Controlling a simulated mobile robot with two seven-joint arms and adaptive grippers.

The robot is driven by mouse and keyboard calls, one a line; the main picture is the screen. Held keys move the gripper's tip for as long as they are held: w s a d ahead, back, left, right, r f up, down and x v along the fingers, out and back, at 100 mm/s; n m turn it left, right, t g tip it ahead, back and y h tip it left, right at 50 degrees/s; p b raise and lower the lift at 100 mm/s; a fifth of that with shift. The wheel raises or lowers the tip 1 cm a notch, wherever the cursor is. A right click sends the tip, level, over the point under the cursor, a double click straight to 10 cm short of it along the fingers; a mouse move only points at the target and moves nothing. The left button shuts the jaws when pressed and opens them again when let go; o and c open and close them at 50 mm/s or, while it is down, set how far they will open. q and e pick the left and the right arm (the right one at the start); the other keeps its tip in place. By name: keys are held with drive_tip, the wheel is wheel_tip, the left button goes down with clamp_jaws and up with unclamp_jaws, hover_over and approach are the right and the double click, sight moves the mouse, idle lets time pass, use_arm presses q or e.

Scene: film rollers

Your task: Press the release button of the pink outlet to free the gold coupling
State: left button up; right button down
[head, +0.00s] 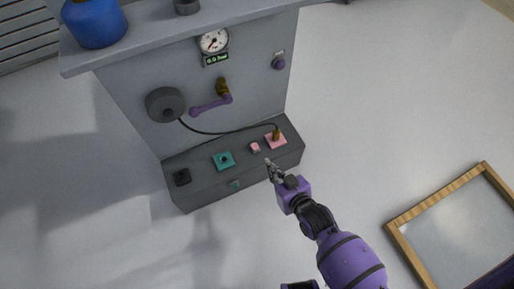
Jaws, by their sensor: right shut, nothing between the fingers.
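The pink outlet (282,141) is a square plate on top of the dark grey box, near its right end. The gold coupling (276,133) stands upright in it, with a black hose running from it to the left. A small pink button (255,147) sits just left of the outlet on the same box. My right gripper (268,162) is shut and empty, in front of the box and just below the pink button in the picture. I cannot tell whether its tips touch anything.
A teal outlet (224,160) and a black block (182,177) sit further left on the box (208,184). A round hose reel (165,104), purple lever (207,108) and gauge (213,42) are on the panel behind. A wood-framed board (402,246) lies at the lower right.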

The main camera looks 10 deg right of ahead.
use_arm(q)
drive_tip(key=b+x, duration=0.5)
drive_tip(key=shift+s+a+f, duration=0.15)
drive_tip(key=shift+a+f, duration=0.1)
drive_tip(key=shift+f, duration=0.1)
use_arm(e)
drive_tip(key=w+f+t, duration=0.2)
drive_tip(key=w+f, duration=0.3)
drive_tip(key=w, duration=0.3)
drive_tip(key=shift+w+d+f, duration=0.15)
drive_tip(key=shift+d+f, duration=0.25)
drive_tip(key=shift+d, duration=0.05)
drive_tip(key=b, duration=0.6)
hover_over(255, 147)
drive_tip(key=s+d, duration=0.1)
wheel_tip(255, 147, down, 5)
drive_tip(key=shift+s+f, duration=0.1)
drive_tip(key=shift+f, duration=0.3)
use_arm(q)
drive_tip(key=shift+m, duration=0.4)
drive_tip(key=f, duration=0.5)
drive_tip(key=shift+w+a+f, duration=0.2)
drive_tip(key=shift+w+f, duration=0.1)
drive_tip(key=shift+f, duration=0.1)
use_arm(e)
drive_tip(key=shift+f, duration=0.35)
